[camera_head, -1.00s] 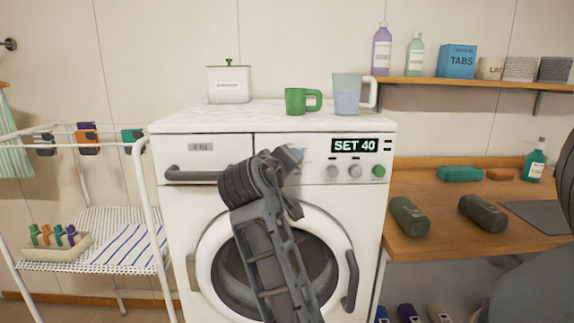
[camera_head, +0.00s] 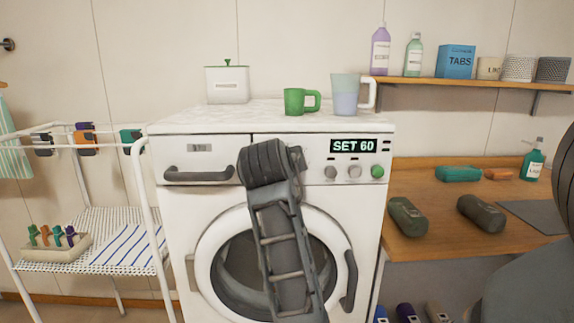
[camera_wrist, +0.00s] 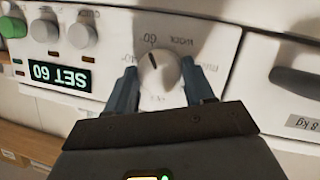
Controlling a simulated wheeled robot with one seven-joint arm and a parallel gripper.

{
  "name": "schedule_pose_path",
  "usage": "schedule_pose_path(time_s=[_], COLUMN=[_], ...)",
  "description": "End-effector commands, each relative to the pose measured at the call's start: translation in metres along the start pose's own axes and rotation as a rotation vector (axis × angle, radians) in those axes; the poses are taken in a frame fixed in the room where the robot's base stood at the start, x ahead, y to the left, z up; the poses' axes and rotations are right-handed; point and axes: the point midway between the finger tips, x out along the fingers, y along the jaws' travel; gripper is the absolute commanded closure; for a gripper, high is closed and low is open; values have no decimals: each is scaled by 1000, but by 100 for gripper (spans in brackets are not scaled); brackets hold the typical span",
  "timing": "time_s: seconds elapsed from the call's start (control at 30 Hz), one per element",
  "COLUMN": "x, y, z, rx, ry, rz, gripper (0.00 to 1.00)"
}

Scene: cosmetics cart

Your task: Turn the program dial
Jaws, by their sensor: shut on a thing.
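The program dial (camera_wrist: 158,72) is a round white knob with a dark pointer line, seen in the wrist view on the washer's panel. Printed marks, including a 60, ring it, and the pointer lies near the 60. My gripper (camera_wrist: 160,85) is shut on the dial, one blue-grey finger on each side. In the head view my arm hides the dial and the fingertips. The washing machine (camera_head: 178,215) is white, and its display (camera_head: 353,146) reads SET 60. The display also shows upside down in the wrist view (camera_wrist: 60,75).
Two grey knobs (camera_head: 342,171) and a green button (camera_head: 377,171) sit below the display. A drawer handle (camera_head: 198,174) is left of my arm. A green mug (camera_head: 296,101), a pitcher (camera_head: 346,95) and a white canister (camera_head: 227,84) stand on top of the washer.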

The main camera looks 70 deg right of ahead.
Motion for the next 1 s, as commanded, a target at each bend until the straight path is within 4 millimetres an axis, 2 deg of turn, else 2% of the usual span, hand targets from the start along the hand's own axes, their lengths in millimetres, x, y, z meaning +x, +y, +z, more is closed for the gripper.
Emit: schedule_pose_path(time_s=[0.33,0.37,0.6,0.87,1.0], x=[1,1,1,0,-11], y=[1,1,0,0,-1], z=[3,3,2,1,1], rx=[1,1,1,1,1], ry=[-7,-7,-5,-2,0], rz=[3,3,1,0,-2], gripper=[77,46,23,22,22])
